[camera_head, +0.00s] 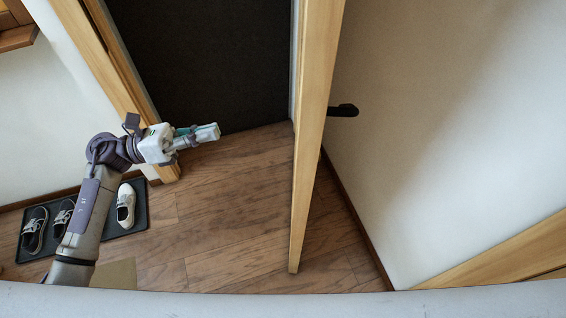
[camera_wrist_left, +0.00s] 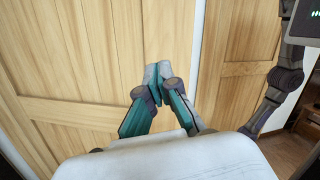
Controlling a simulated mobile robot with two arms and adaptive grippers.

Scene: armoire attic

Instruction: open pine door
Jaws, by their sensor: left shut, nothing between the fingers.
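The pine door (camera_head: 316,120) stands swung open in the head view, seen almost edge-on right of the middle. A black handle (camera_head: 343,110) sticks out from its right side, towards the white wall. My left gripper (camera_head: 214,132) is shut and empty, left of the door and apart from it, in front of the dark doorway. In the left wrist view the shut fingers (camera_wrist_left: 157,72) point at the pale panelled wood of the door (camera_wrist_left: 115,40). My right gripper is not in view.
The wooden door frame (camera_head: 125,75) stands left of the dark opening (camera_head: 205,60). Several shoes lie on a black tray (camera_head: 142,212) at the left wall. The wooden floor (camera_head: 225,225) between frame and door is clear. A white wall (camera_head: 440,130) lies close behind the door.

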